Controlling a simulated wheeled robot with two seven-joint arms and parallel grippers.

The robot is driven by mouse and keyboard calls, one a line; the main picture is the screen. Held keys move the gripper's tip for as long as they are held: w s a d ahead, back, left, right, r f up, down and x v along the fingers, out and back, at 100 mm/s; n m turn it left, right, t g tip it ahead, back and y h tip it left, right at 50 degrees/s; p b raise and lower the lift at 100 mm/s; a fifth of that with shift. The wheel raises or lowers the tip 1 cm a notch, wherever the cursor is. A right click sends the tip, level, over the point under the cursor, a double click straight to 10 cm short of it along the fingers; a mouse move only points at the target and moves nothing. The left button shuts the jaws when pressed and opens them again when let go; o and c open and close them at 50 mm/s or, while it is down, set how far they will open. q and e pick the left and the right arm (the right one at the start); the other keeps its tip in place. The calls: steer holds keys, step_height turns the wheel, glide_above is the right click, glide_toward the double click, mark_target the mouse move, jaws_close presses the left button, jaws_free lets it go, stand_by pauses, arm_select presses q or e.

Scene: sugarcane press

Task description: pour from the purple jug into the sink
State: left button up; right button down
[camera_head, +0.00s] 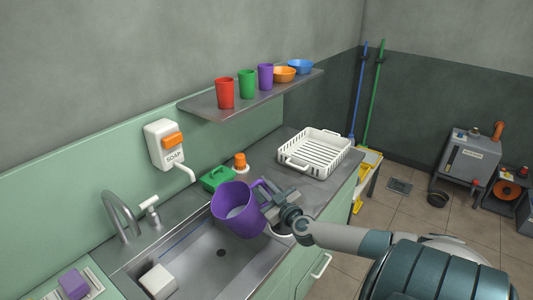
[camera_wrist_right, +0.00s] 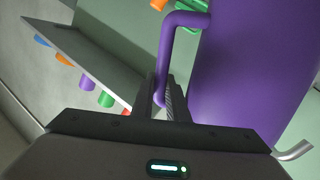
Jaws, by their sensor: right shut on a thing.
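The purple jug (camera_head: 238,211) is above the right part of the sink (camera_head: 195,268), tilted to the left, with its open mouth facing up and left. A pale content shows inside its mouth; no stream is visible. My right gripper (camera_head: 272,203) is shut on the jug's handle at the jug's right side. In the right wrist view the jug (camera_wrist_right: 250,65) fills the right side, and its handle (camera_wrist_right: 168,50) runs down between the fingers (camera_wrist_right: 165,100). The steel sink has a dark drain, and a white block (camera_head: 158,281) is at its left. My left gripper is not in view.
A curved faucet (camera_head: 121,215) stands behind the sink at left. A soap dispenser (camera_head: 165,144) is on the wall. A green item (camera_head: 217,178) and an orange-capped bottle (camera_head: 240,162) stand behind the jug. A white dish rack (camera_head: 318,150) is at right. A shelf (camera_head: 205,106) holds cups and bowls.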

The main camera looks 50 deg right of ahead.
mark_target(253, 184)
steer(key=shift+w+a+r+n+p, duration=0.3)
steer(key=shift+a+r+n, duration=0.4)
steer(key=shift+r, duration=0.15)
steer(key=shift+w+a+r+n, duration=0.25)
steer(key=shift+a+n, duration=0.2)
steer(key=shift+a, duration=0.15)
steer(key=shift+w+a+r+n, duration=0.15)
steer(key=shift+a+r+n, duration=0.1)
steer(key=shift+a+n, duration=0.3)
steer(key=shift+w+a+r+n, duration=0.2)
steer(key=shift+a+n, duration=0.15)
steer(key=shift+a, duration=0.25)
steer(key=shift+w+a+r+n, duration=0.1)
steer(key=shift+w+a+n, duration=0.1)
steer(key=shift+a+n, duration=0.3)
steer(key=shift+a, duration=0.1)
steer(key=shift+w+a+r+n+p, duration=0.1)
steer(key=shift+a+n+p, duration=0.35)
steer(key=shift+p, duration=0.9)
steer(key=shift+w+a+r+n+p, duration=0.15)
steer(key=shift+a+p, duration=0.45)
steer(key=shift+p, duration=0.7)
steer(key=shift+a+f, duration=0.1)
steer(key=shift+f, duration=0.05)
